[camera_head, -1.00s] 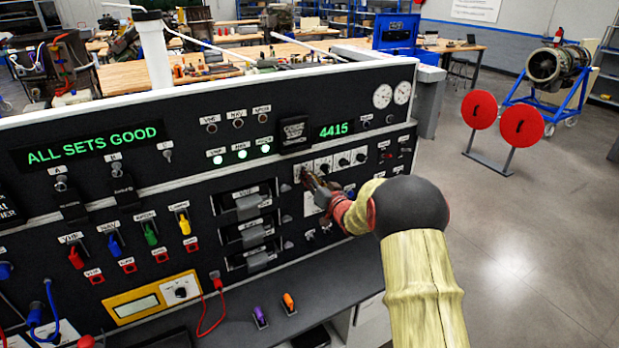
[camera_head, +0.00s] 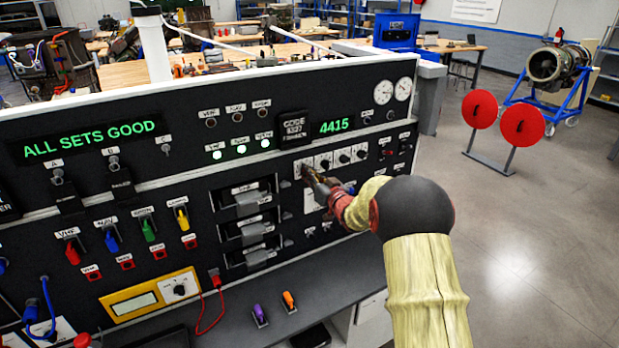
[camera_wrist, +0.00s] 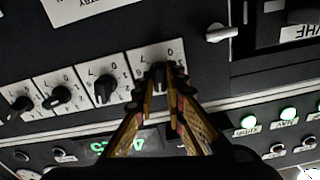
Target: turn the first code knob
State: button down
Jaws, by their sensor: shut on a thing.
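The first code knob (camera_wrist: 158,72) is black on a white plate. In the wrist view, which is upside down, it is the rightmost of the code knobs. My gripper (camera_wrist: 158,88) is shut on it, with a fingertip on each side. In the head view my gripper (camera_head: 312,177) reaches the left end of the knob row and hides most of this knob. The other code knobs, such as the second one (camera_wrist: 104,90), stand free beside it. The green code display (camera_head: 334,126) reads 4415. The code plate (camera_head: 293,128) appears to read 5327.
Drawer-like modules (camera_head: 249,222) sit left of the gripper. Coloured switches (camera_head: 110,240) are farther left. A dark shelf (camera_head: 300,295) with a purple and an orange plug runs below the panel. Red round covers (camera_head: 522,126) stand on the open floor at right.

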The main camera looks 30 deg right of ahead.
jog(key=shift+a+n+b, duration=0.1)
jog(key=shift+n+b, duration=2.9)
jog(key=shift+b, duration=0.15)
jog(key=c, duration=1.8)
grip_release()
jog(key=shift+c, duration=0.2)
jog(key=shift+s, duration=0.1)
jog(key=s, duration=1.1)
jog(key=shift+s, duration=0.4)
jog(key=shift+d, duration=0.2)
